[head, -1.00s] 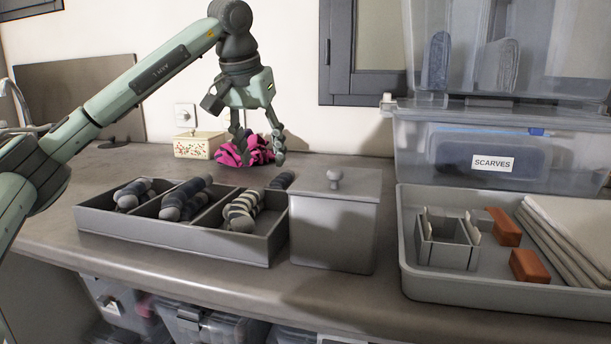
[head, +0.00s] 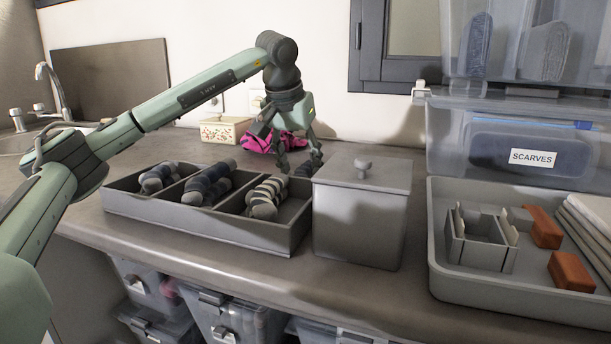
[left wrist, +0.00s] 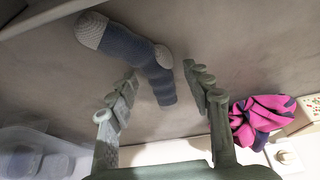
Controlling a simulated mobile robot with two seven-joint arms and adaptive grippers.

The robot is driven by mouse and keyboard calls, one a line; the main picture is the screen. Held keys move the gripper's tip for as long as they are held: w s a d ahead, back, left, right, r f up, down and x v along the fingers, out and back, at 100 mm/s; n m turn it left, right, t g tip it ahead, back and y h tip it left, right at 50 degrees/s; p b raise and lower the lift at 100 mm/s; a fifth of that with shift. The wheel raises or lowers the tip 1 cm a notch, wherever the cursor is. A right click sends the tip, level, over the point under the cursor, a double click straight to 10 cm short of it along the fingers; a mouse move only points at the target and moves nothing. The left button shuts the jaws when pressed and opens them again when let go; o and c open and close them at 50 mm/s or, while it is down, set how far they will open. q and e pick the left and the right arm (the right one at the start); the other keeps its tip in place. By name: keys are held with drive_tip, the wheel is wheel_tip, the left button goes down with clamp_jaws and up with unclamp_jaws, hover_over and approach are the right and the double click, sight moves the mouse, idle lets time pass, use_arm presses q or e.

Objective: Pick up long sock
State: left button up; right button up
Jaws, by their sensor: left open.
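A long blue-grey sock (left wrist: 130,45) with a pale grey toe and heel lies on the counter in the left wrist view. In the head view only a dark bit of it (head: 303,170) shows behind the lidded grey box. My left gripper (head: 298,165) is open and empty, low over the counter behind the box. In the left wrist view the open fingers (left wrist: 163,82) stand on either side of the sock's cuff end. I cannot tell whether they touch it. My right gripper is not in view.
A grey divided tray (head: 190,228) of rolled socks and a lidded grey box (head: 360,215) stand in front of my left gripper. A pink-and-black striped cloth (head: 262,139) and a small floral box (head: 222,130) lie behind. A grey bin (head: 500,276) and a scarves box (head: 470,150) are right.

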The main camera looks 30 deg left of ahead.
use_arm(q)
drive_tip(key=shift+c, duration=0.5)
drive_tip(key=c, duration=0.9)
drive_tip(key=shift+r, duration=0.1)
